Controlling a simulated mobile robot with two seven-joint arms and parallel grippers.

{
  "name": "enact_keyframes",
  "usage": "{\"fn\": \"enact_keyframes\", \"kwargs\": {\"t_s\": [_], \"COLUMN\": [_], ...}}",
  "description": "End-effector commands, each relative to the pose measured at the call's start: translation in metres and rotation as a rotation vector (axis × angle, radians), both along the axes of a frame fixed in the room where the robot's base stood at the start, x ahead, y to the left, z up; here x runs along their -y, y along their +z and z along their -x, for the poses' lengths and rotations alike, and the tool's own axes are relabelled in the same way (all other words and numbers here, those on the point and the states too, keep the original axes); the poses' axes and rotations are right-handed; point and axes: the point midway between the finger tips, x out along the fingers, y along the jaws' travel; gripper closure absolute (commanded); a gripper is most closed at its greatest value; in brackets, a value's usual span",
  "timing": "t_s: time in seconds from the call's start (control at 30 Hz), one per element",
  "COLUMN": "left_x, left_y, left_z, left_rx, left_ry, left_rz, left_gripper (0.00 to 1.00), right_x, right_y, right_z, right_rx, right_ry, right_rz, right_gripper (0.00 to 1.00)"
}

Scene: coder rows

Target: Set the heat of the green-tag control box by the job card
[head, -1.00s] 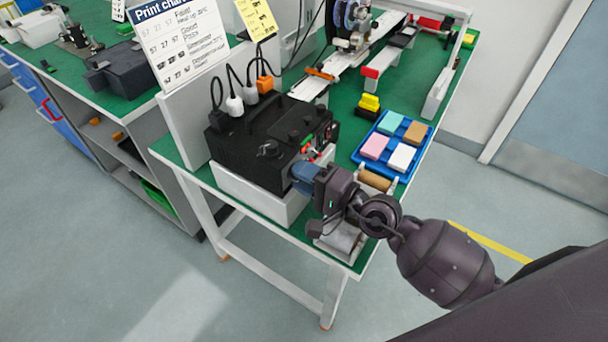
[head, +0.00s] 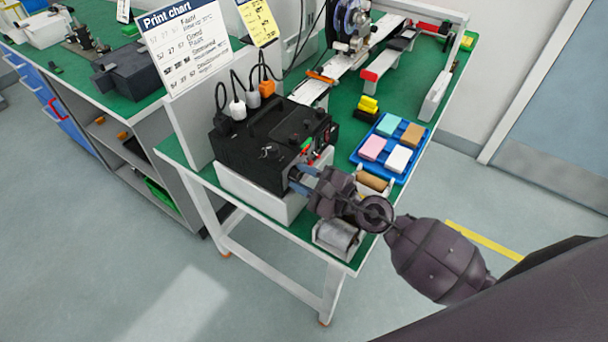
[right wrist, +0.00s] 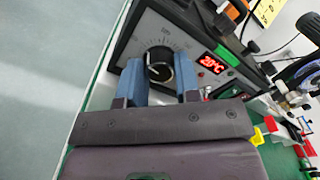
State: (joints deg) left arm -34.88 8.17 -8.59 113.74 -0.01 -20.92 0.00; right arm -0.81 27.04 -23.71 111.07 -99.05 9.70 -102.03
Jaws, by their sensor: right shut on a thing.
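The black control box (head: 262,140) stands on a white base at the near end of the green bench. Small green and red parts show by its front edge; I cannot tell which is a tag. In the right wrist view, its front panel has a round dial knob (right wrist: 159,64) with scale marks, and a lit red display (right wrist: 212,62) that seems to read 20°C. My right gripper (head: 300,180) is at the front panel; its blue fingers (right wrist: 160,80) are shut on the knob. A yellow card (head: 258,21) hangs behind the box, its writing too small to read. My left gripper is out of view.
A Print chart board (head: 185,45) stands behind the box. A blue tray (head: 378,168) with coloured blocks lies right of it. Spools (head: 338,236) sit at the bench's near edge, just below my right gripper. Cables and plugs (head: 238,108) rise behind the box.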

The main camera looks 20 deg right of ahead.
Motion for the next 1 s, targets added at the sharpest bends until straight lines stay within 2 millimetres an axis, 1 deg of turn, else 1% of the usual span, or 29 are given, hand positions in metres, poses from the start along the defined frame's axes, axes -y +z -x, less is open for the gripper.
{"fn": "enact_keyframes", "kwargs": {"t_s": [0.17, 0.7, 1.0], "left_x": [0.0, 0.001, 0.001], "left_y": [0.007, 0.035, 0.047], "left_z": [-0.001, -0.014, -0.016], "left_rx": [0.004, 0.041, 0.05], "left_ry": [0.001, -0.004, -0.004], "left_rz": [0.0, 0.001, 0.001], "left_gripper": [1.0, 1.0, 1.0], "right_x": [0.0, 0.0, 0.0], "right_y": [0.001, 0.001, 0.001], "right_z": [0.0, 0.0, 0.0], "right_rx": [-0.104, -0.42, -0.594], "right_ry": [-0.001, 0.0, -0.002], "right_rz": [-0.132, -0.538, -0.762], "right_gripper": [0.93, 0.93, 0.93]}}
